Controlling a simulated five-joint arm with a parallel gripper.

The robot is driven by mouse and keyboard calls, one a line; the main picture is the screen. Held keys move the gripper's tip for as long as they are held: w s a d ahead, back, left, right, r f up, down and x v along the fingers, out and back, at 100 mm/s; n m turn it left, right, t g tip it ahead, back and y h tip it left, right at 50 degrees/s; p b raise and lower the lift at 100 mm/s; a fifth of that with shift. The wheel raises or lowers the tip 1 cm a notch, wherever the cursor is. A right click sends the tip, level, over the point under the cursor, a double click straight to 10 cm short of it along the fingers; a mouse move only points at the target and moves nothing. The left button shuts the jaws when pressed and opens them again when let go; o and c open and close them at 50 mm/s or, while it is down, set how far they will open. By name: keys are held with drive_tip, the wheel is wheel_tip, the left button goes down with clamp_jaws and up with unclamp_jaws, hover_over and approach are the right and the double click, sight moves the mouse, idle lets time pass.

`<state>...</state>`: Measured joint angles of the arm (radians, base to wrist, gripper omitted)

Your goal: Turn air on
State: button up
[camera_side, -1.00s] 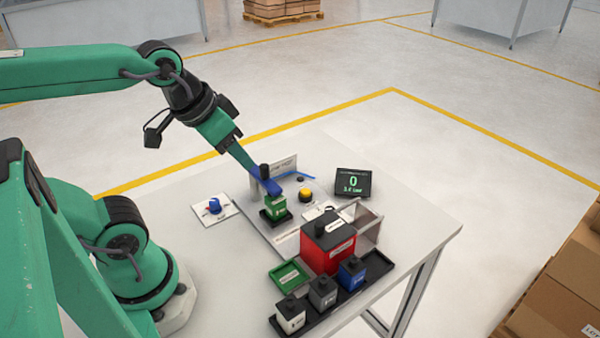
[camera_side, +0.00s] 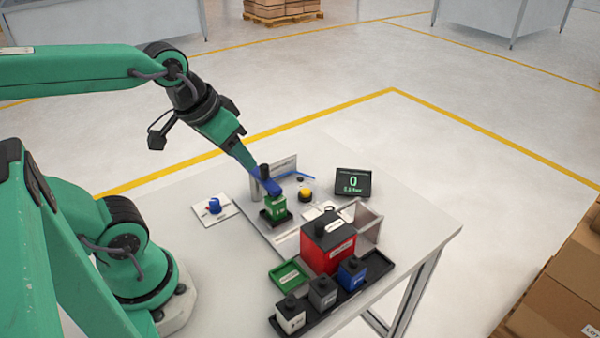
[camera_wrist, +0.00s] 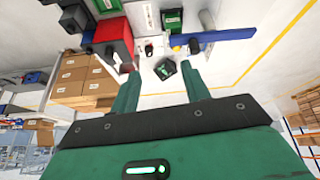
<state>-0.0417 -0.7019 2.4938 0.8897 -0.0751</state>
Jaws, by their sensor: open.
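A blue knob (camera_side: 214,205) sits on a white plate at the left of the table in the side view; I cannot read its marks. My gripper (camera_side: 243,160) is open, angled down above the fixture; both green fingers show apart in the wrist view (camera_wrist: 159,67). A blue bar (camera_side: 262,179) with a black knob (camera_side: 265,170) lies below the fingertips, over a green block (camera_side: 276,206). A small display (camera_side: 352,182) shows 0 above small bar text.
A yellow button (camera_side: 305,194) stands right of the green block. A red box (camera_side: 328,246), a clear-walled bin (camera_side: 367,225), a green tray (camera_side: 289,275) and a black tray (camera_side: 377,264) with small blocks fill the front right. Bare table lies around the knob plate.

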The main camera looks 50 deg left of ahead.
drive_tip(key=w+a+f+n+g, duration=0.2)
drive_tip(key=a+f+n+g, duration=0.1)
drive_tip(key=a+f+n, duration=0.6)
drive_tip(key=n+g, duration=0.2)
drive_tip(key=n, duration=0.8)
approach(214, 200)
drive_tip(key=shift+w+d+f, duration=0.2)
drive_tip(key=shift+w+d, duration=0.05)
drive_tip(key=shift+s+a+f+n, duration=0.2)
drive_tip(key=shift+a+f+n, duration=0.15)
drive_tip(key=shift+f, duration=0.1)
drive_tip(key=shift+f, duration=0.15)
drive_tip(key=shift+f, duration=3.7)
drive_tip(key=c, duration=1)
